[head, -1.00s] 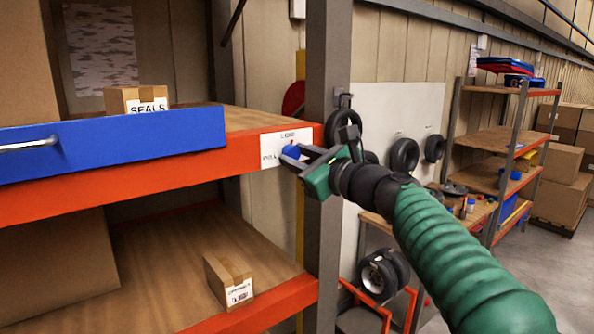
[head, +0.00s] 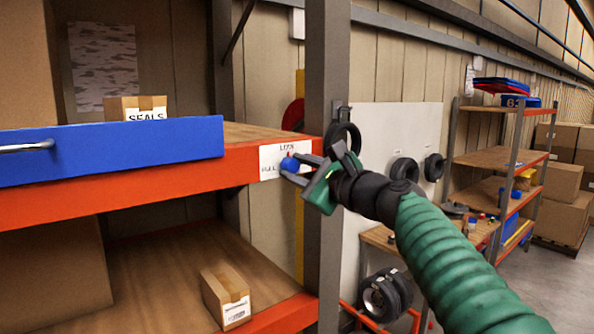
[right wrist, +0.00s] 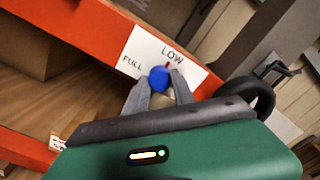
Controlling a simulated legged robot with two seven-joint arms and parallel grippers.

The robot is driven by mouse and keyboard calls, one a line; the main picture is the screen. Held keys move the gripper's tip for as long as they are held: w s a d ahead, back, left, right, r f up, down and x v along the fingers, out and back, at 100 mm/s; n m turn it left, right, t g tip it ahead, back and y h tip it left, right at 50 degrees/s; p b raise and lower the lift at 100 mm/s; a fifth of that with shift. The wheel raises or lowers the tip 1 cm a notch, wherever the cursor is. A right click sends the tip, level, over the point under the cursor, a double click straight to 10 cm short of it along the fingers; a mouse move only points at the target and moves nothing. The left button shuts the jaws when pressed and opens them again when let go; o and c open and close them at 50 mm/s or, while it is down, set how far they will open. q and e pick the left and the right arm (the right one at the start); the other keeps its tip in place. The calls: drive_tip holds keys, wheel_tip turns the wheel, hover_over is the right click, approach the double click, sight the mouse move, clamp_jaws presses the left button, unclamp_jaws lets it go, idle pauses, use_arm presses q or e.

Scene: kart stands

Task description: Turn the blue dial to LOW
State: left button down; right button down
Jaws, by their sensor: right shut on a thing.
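The blue dial (head: 290,163) sits on a white label plate (head: 270,160) on the front of the orange shelf beam. My right gripper (head: 296,170) is shut on the dial, one finger on each side. In the right wrist view the blue dial (right wrist: 159,78) shows between the fingertips of my right gripper (right wrist: 161,83). A small red mark on the dial's edge points up toward the word LOW. The word FULL stands to the left of it. My left gripper is not in view.
A blue drawer front (head: 110,150) with a metal handle is left of the dial. A grey upright post (head: 326,90) stands just right of it. A SEALS box (head: 136,108) is on the upper shelf, a small carton (head: 226,295) on the lower shelf.

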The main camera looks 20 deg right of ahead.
drive_tip(key=shift+f, duration=0.15)
drive_tip(key=c, duration=1.1)
unclamp_jaws()
drive_tip(key=shift+o, duration=0.2)
drive_tip(key=shift+s, duration=0.1)
drive_tip(key=shift+s+d, duration=0.15)
drive_tip(key=shift+s, duration=0.1)
drive_tip(key=b+v, duration=0.5)
drive_tip(key=v, duration=1.1)
drive_tip(key=shift+b, duration=0.3)
